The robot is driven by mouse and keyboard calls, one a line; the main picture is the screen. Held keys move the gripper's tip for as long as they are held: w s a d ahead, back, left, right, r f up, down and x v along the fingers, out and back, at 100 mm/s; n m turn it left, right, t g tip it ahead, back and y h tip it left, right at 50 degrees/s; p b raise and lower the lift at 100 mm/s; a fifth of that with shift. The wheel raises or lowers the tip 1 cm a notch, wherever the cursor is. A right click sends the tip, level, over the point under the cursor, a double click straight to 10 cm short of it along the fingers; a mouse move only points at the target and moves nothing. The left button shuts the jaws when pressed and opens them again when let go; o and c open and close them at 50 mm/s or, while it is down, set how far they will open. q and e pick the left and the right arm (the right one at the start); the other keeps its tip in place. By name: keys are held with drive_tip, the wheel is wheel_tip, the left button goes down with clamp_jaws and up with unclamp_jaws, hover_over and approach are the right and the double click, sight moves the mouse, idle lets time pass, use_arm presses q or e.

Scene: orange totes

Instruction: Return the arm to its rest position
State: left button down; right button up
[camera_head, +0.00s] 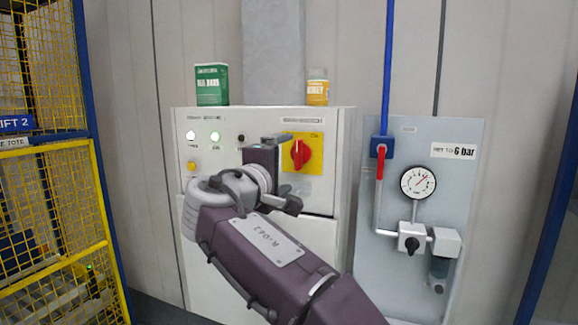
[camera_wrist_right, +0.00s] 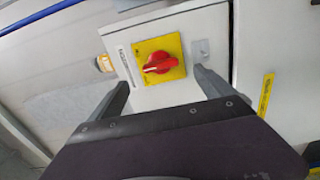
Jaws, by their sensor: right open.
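My right arm (camera_head: 265,262) reaches up from the bottom of the head view toward the white control cabinet (camera_head: 205,285). My right gripper (camera_head: 286,170) is in front of the cabinet, just left of a red rotary switch (camera_head: 300,154) on a yellow plate (camera_head: 316,166). In the right wrist view the gripper (camera_wrist_right: 162,88) shows two spread fingers with nothing between them. The red switch (camera_wrist_right: 160,64) on its yellow plate lies beyond the fingertips there, apart from them. In the head view the switch's handle is upright. My left gripper is in neither view.
A green box (camera_head: 211,85) and a yellow-labelled container (camera_head: 317,88) stand on the cabinet. A grey panel with a gauge (camera_head: 418,182), a red lever (camera_head: 380,163) and a black knob (camera_head: 411,244) is at right. A yellow mesh cage (camera_head: 50,190) with blue posts stands left.

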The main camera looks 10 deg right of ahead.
drive_tip(key=d+m+g+h+p, duration=0.1)
drive_tip(key=d+g+h+p, duration=0.3)
drive_tip(key=d, duration=0.6)
drive_tip(key=s+d+f+g+y+p, duration=0.2)
drive_tip(key=d+f+y, duration=0.1)
drive_tip(key=f, duration=0.6)
drive_tip(key=s+d+f+g+y+p, duration=0.2)
drive_tip(key=d+f+y, duration=0.1)
drive_tip(key=f, duration=0.6)
drive_tip(key=s+a+f+m+g+y, duration=0.3)
drive_tip(key=s+a+f+m+y, duration=0.1)
drive_tip(key=s+f, duration=0.6)
drive_tip(key=s+a+f+m+g+y+p, duration=0.1)
drive_tip(key=s+a+f+m+y, duration=0.3)
drive_tip(key=s+f, duration=0.7)
drive_tip(key=a+f+m+g, duration=0.1)
drive_tip(key=a+f+m, duration=0.1)
drive_tip(key=a+f, duration=0.1)
drive_tip(key=shift+f+g+p, duration=0.3)
drive_tip(key=shift+g, duration=0.1)
drive_tip(key=shift+a, duration=0.1)
